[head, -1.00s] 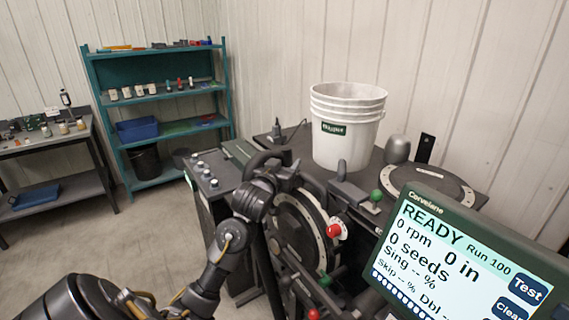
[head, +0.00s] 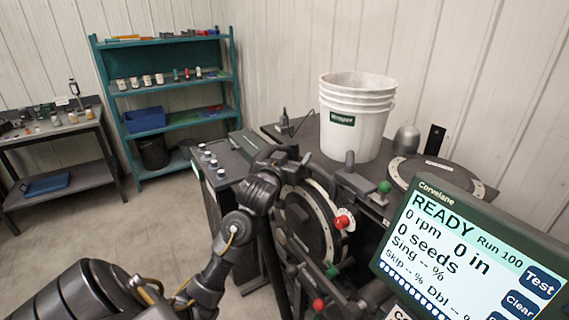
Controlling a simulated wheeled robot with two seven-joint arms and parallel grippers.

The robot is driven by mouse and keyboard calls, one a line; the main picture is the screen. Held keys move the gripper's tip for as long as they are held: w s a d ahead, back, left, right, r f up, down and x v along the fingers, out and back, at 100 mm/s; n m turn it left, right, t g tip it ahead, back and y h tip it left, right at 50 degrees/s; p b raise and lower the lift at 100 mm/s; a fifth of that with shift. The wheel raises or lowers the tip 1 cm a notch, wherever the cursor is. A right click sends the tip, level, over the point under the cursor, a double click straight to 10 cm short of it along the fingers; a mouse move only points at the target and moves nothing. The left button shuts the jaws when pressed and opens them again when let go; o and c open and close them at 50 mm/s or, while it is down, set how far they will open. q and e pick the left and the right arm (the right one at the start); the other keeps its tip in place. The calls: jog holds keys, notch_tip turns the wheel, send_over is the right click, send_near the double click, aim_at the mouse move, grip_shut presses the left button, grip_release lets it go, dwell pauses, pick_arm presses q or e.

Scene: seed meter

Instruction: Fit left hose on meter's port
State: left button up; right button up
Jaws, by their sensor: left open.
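The meter (head: 308,222) is a dark round housing with a pale ring, standing upright below the white bucket. My left gripper (head: 292,162) is at the meter's upper left, small and dark against dark parts. Its jaws are open. A dark curved piece (head: 268,152), perhaps the end of the left hose, arches right by the gripper; I cannot tell whether they touch. A long dark tube (head: 272,255) runs down to the left of the meter. I cannot make out the port. My right gripper is not in view.
A white bucket (head: 355,125) stands on the bench behind the meter. A red knob (head: 342,222) and a green knob (head: 384,187) stick out nearby. A tilted screen (head: 470,250) reading READY fills the lower right. A teal shelf (head: 165,100) stands at the back left.

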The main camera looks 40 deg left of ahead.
pick_arm(q)
jog(key=b+v, duration=0.2)
jog(key=v, duration=0.8)
jog(key=shift+s, duration=0.1)
dwell(0.4)
